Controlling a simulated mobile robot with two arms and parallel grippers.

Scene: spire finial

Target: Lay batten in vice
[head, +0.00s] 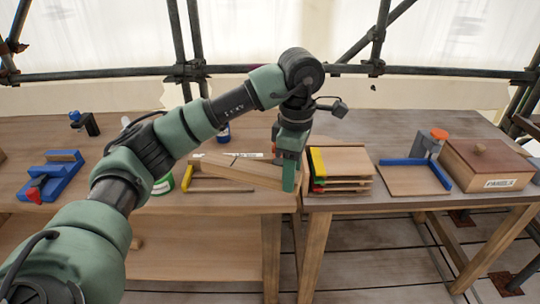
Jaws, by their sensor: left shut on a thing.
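The batten (241,171) is a light wooden bar, slanting across the right part of the left bench. My left gripper (289,178) points down at the batten's right end and is shut on it; its fingers hide that end. I cannot tell whether the batten is lifted off the bench. The vice (57,175) is a blue block with a red handle near the left bench's front left, well to the left of the gripper. A strip of wood shows at its back. My right gripper is not in view.
A yellow-handled tool (187,178) lies just left of the batten. A stack of panels (345,163) stands right of the gripper, a blue corner guide (430,165) and lidded wooden box (491,165) farther right. A green can (163,184) sits beside my left arm.

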